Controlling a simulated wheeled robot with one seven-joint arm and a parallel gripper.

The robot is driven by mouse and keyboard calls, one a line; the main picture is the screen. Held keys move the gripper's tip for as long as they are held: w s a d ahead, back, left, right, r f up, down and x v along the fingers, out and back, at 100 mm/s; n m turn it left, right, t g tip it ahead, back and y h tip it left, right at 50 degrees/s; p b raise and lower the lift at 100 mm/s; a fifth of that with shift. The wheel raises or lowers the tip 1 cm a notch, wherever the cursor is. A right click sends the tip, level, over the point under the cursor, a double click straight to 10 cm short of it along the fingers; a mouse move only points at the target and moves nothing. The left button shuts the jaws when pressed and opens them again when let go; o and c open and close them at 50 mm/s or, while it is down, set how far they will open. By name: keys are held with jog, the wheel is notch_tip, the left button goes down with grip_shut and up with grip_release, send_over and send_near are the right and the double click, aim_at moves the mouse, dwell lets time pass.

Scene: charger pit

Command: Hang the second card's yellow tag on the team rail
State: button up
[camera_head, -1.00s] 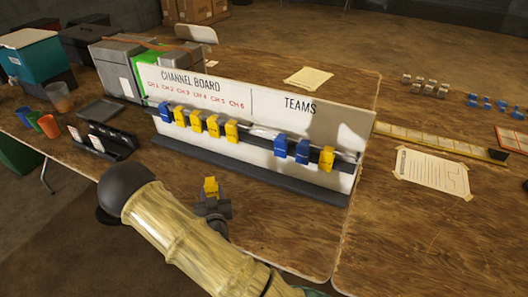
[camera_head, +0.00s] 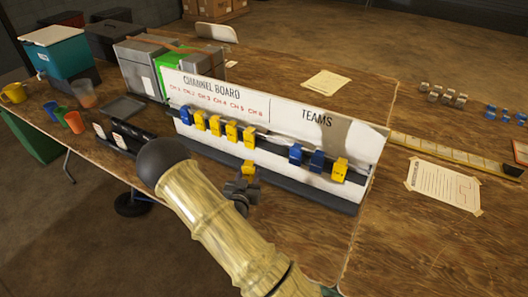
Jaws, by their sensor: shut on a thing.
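My gripper (camera_head: 242,188) is shut on a yellow tag (camera_head: 249,167) and holds it in front of the board, below the rightmost yellow tag (camera_head: 249,136) of the channel side. The white board (camera_head: 262,104) reads CHANNEL BOARD on the left and TEAMS on the right. The team rail (camera_head: 328,165) carries two blue tags (camera_head: 295,153) (camera_head: 317,160) and one yellow tag (camera_head: 339,170) at its right end. The channel side carries one blue tag (camera_head: 186,115) and several yellow tags. Cards (camera_head: 99,130) stand in a black rack left of the board; their writing is unreadable.
The board's dark base ledge (camera_head: 310,196) runs along its front. Cups (camera_head: 73,122) and a teal box (camera_head: 60,58) stand at the left. A taped paper sheet (camera_head: 443,186) lies right of the board. Bare tabletop lies in front of the board's right half.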

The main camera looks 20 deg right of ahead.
jog(key=d+r+m+g+h+p, duration=0.3)
jog(key=d+r, duration=0.1)
jog(key=d, duration=0.1)
jog(key=shift+s+d+r+m+g+p, duration=0.2)
jog(key=shift+r+m+g+p, duration=0.1)
jog(key=shift+r+g+p, duration=0.1)
jog(key=shift+w+d, duration=0.1)
jog(key=x, duration=0.7)
jog(key=shift+w+d+f+b, duration=0.2)
jog(key=shift+d+b, duration=0.1)
jog(key=shift+b, duration=0.15)
dwell(0.5)
jog(key=shift+r, duration=0.1)
jog(key=o, duration=1)
